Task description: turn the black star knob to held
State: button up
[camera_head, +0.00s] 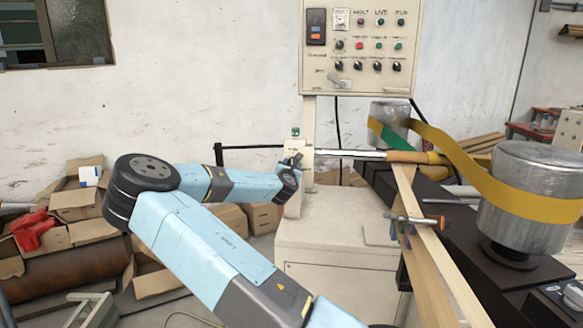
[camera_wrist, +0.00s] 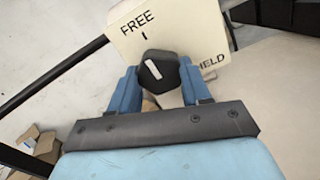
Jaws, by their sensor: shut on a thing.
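The black star knob (camera_wrist: 161,77) sits on a cream plate (camera_wrist: 185,28) in the wrist view. The plate is marked FREE above the knob and HELD to its right, partly hidden. The knob's white mark slants and its upper end points roughly to the FREE tick. My gripper (camera_wrist: 158,84) is shut on the knob, with one blue finger on each side. In the head view my gripper (camera_head: 292,163) is at the side of the cream post (camera_head: 297,205), and the knob is not clear there.
A control panel (camera_head: 360,48) rises above the post. A shaft (camera_head: 350,154) runs right from it to a yellow band (camera_head: 450,150) and metal drums (camera_head: 535,185). A cream cabinet (camera_head: 330,245) stands below. Cardboard boxes (camera_head: 85,195) lie at the left. A black rail (camera_wrist: 55,78) crosses the wrist view.

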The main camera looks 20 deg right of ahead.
jog(key=shift+m, duration=0.3)
jog(key=shift+c, duration=0.3)
jog(key=m, duration=2.1)
jog(key=shift+s+f+m, duration=0.1)
jog(key=shift+m, duration=0.3)
jog(key=o, duration=0.8)
jog(key=shift+o, duration=1.3)
jog(key=v, duration=1.3)
jog(key=shift+s+a, duration=0.2)
jog(key=shift+s, duration=0.05)
